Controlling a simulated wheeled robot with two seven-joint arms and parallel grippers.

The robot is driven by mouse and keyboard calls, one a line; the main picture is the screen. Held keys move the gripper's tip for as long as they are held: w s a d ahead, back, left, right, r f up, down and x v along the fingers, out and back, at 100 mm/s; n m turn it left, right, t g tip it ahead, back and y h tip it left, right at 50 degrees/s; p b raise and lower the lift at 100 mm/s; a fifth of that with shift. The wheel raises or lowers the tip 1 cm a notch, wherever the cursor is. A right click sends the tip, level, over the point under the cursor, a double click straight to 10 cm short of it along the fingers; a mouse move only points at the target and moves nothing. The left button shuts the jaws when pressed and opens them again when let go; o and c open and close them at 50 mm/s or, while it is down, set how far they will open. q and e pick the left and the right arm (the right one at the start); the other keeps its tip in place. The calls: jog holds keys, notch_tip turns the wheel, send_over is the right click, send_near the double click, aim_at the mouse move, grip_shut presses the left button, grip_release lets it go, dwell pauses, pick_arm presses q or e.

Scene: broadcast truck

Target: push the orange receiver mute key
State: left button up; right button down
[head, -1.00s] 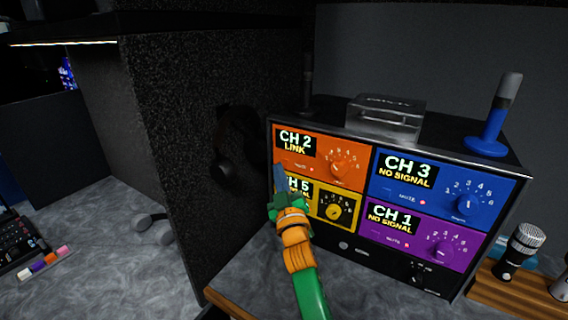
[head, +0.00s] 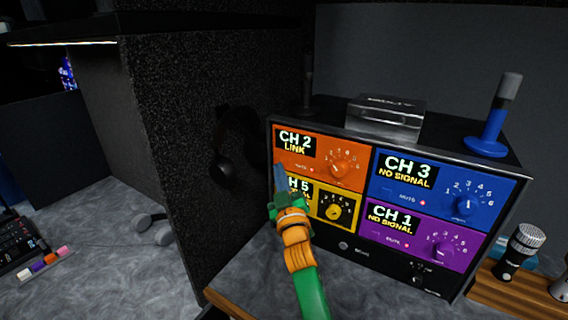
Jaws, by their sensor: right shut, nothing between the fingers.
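The orange receiver panel (head: 330,150) is the upper left of the coloured panels on the rack front. Its screen reads CH 2, LINK. A small MUTE label (head: 302,167) with a red light sits low on the panel, left of its round knob (head: 341,167). My right gripper (head: 280,170), on a green and orange arm, is shut and empty. Its grey fingertips overlap the orange panel's lower left, left of the MUTE label. They cover the area where the mute key would be, and I cannot tell whether they touch it. My left gripper is out of view.
The yellow panel (head: 336,207) is partly behind my right gripper. Blue (head: 440,188) and purple (head: 415,235) panels lie to the right. A dark speckled wall (head: 180,120) with hanging headphones stands close on the left. Microphones (head: 520,250) stand at the right.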

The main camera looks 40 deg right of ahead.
jog(key=shift+a, duration=0.2)
jog(key=s+a, duration=0.2)
jog(key=a, duration=0.3)
jog(key=shift+s+a, duration=0.2)
jog(key=shift+a, duration=0.1)
jog(key=shift+f, duration=0.1)
